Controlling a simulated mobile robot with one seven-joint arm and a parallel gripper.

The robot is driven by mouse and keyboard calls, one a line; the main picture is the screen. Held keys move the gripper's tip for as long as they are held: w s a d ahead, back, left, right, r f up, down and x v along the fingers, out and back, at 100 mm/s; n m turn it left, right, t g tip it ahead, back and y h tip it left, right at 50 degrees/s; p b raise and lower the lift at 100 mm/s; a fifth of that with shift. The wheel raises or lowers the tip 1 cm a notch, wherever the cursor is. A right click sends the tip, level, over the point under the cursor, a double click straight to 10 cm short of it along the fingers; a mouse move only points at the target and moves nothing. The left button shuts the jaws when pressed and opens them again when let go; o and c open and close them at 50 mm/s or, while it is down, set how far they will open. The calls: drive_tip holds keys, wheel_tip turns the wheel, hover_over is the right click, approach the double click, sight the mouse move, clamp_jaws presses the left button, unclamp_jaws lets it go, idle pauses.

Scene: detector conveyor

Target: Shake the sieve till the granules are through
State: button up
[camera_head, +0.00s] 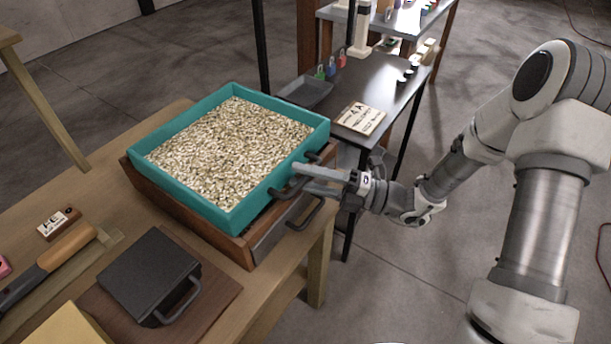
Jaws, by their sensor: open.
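A teal square-framed sieve (278,179) full of pale granules (228,150) sits on a brown wooden tray or box (243,249) on the wooden table. The granules cover the sieve's bottom, so the mesh is hidden. Dark handles (302,215) show on the right side, one by the sieve's wall and one lower on the box front. My gripper (296,180) reaches in from the right and is open, with its fingers at the upper handle. I cannot tell whether the handle lies between the fingers or whether they touch it.
A dark lidded box with a handle (150,273) stands on a brown board at the front. A wooden-handled tool (67,247) and a small labelled block (58,223) lie at the left. A metal side table (385,92) with a sign and small items stands behind right.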

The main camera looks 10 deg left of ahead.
clamp_jaws()
idle(1.4)
